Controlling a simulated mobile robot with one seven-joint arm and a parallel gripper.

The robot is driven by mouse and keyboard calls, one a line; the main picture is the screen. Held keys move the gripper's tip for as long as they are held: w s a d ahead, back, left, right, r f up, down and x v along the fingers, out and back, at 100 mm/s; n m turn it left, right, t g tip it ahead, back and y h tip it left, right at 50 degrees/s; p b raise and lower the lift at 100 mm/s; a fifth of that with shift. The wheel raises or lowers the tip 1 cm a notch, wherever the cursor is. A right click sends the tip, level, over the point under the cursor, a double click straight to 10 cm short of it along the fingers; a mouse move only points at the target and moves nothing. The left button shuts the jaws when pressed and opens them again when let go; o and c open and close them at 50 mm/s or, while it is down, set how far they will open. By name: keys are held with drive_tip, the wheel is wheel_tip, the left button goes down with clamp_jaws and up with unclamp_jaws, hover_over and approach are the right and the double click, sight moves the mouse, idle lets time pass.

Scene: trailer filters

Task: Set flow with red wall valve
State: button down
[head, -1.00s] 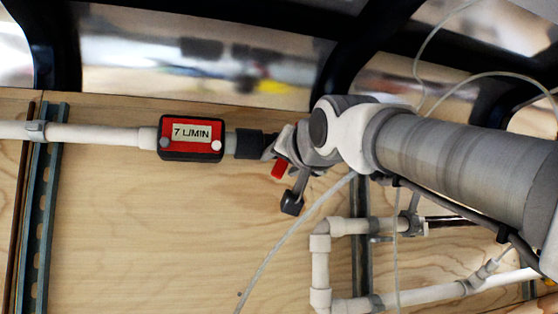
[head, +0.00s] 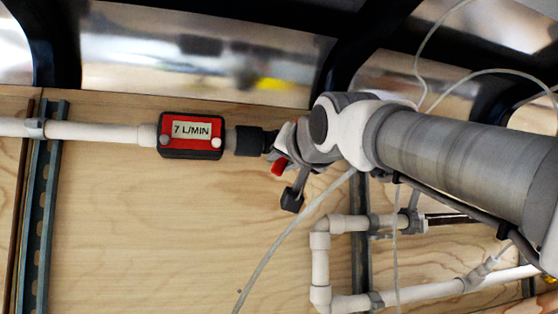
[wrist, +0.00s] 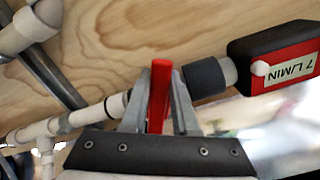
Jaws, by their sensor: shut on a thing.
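The red valve handle (head: 279,168) shows below my wrist in the head view; most of the valve is hidden behind my arm. In the wrist view the red handle (wrist: 160,95) stands upright between the two fingers. My gripper (wrist: 157,100) is shut on it. In the head view my gripper (head: 284,150) is at the pipe, just right of the flow meter. The red and black flow meter (head: 191,136) reads "7 L/MIN"; it also shows in the wrist view (wrist: 275,62).
A white pipe (head: 95,133) runs left from the meter along the plywood wall (head: 150,230). Lower white pipes (head: 320,265) sit below my arm. A thin pale hose (head: 290,235) hangs across the wall. Metal rails (head: 38,200) stand upright at left.

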drive_tip(key=shift+f, duration=0.1)
idle(0.9)
drive_tip(key=shift+d+n, duration=0.25)
drive_tip(key=shift+n, duration=0.25)
drive_tip(key=c, duration=0.7)
unclamp_jaws()
drive_tip(key=b+v, duration=0.3)
drive_tip(key=v, duration=1.4)
drive_tip(key=shift+s, duration=0.2)
